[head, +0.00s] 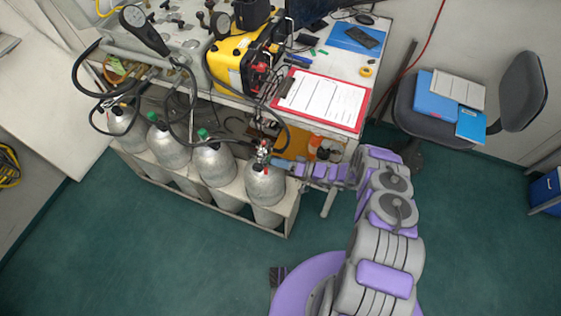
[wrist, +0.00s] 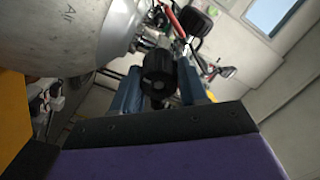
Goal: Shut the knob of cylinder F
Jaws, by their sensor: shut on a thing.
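The rightmost grey cylinder (head: 265,184) stands in the rack with its valve (head: 263,153) on top. No letter F is readable on it. In the wrist view its pale body, marked "Air" (wrist: 68,17), fills the upper left. A black ribbed knob (wrist: 158,72) sits between the blue fingers of my gripper (wrist: 158,80), which is shut on it. In the head view my gripper (head: 299,170) reaches in from the right at the cylinder's neck. The knob is too small to make out there.
Several other cylinders (head: 213,163) stand to the left in the white rack (head: 287,217). Above is a bench with a yellow case (head: 232,62) and a red clipboard (head: 320,99). A hose hangs near the valve. A chair (head: 523,90) stands right; the green floor in front is clear.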

